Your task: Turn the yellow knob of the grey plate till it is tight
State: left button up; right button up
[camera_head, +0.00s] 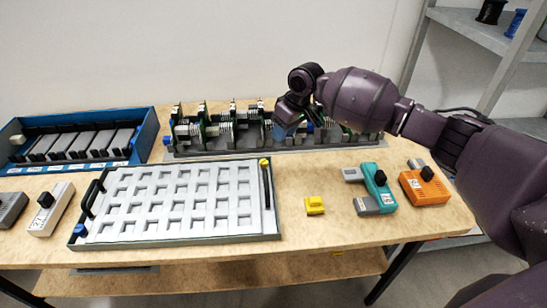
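The light grey plate (157,228) with rows of square recesses lies on the table at centre left, in a dark green-grey frame. A small yellow knob (264,162) sits at its far right corner, above a dark upright strip. My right gripper (284,126) reaches in from the right over the row of green circuit boards, behind and a little right of the yellow knob and apart from it. Its fingers point down. A bluish shape shows at the fingertips, and I cannot tell whether it is held. My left gripper is out of view.
Green circuit boards (222,130) stand in a grey base at the back. A blue tray (146,125) is at far left. A yellow block (315,206), teal device (378,187) and orange device (424,187) lie right. Bare table surrounds the yellow block.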

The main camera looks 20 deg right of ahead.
aim_at(264, 161)
jog(key=a+f+n, duration=0.1)
jog(key=f+n, duration=0.1)
jog(key=n, duration=0.1)
jog(key=a+f+n+y+b, duration=0.1)
jog(key=a+f+n, duration=0.1)
jog(key=f, duration=0.1)
jog(key=a+f+n, duration=0.2)
jog(key=f+n, duration=0.1)
jog(key=shift+w+a+f+n+b, duration=0.1)
jog(key=shift+n+b, duration=0.2)
jog(key=shift+b, duration=0.05)
jog(key=shift+w+a+f, duration=0.1)
jog(key=shift+a+f, duration=0.15)
jog(key=shift+f, duration=0.2)
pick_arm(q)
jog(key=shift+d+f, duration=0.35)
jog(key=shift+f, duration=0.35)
pick_arm(e)
jog(key=shift+f, duration=0.15)
